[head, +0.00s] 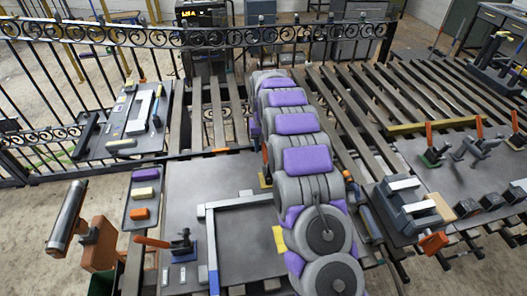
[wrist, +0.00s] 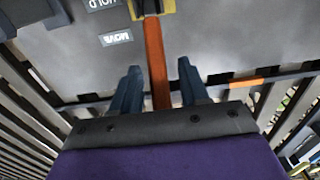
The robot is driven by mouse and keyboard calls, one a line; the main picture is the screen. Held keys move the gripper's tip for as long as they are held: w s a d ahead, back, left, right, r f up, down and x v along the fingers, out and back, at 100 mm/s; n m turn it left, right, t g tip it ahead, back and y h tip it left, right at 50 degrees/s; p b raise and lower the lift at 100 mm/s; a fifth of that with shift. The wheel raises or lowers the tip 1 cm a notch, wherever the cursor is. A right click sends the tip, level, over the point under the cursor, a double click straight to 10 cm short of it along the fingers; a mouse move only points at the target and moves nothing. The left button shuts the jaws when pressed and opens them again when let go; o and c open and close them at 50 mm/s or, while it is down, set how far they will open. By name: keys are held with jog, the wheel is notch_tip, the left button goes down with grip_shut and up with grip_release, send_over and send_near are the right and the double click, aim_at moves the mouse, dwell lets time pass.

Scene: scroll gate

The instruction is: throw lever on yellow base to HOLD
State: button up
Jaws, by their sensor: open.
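The orange lever (wrist: 156,62) rises from a yellow base (wrist: 168,8) at the top of the wrist view. It leans toward my gripper, on the MOVE side. The upside-down MOVE label (wrist: 115,38) and the partly cut-off HOLD label (wrist: 103,3) lie left of it. My gripper (wrist: 158,68) is open, with one dark blue finger on each side of the lever. I cannot tell whether either finger touches it. In the head view the yellow base (head: 264,181) and orange lever (head: 265,153) show only as slivers beside my arm, which hides my gripper.
A second orange-handled lever on a blue base (head: 181,254) stands at the near left of the grey table (head: 185,195). A grey raised bar (head: 240,201) crosses the table. A tray of blocks (head: 141,198) is at left. A vise (head: 408,205) and more levers are at right.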

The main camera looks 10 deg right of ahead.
jog(key=shift+f, duration=1.1)
jog(key=shift+c, duration=0.4)
grip_shut()
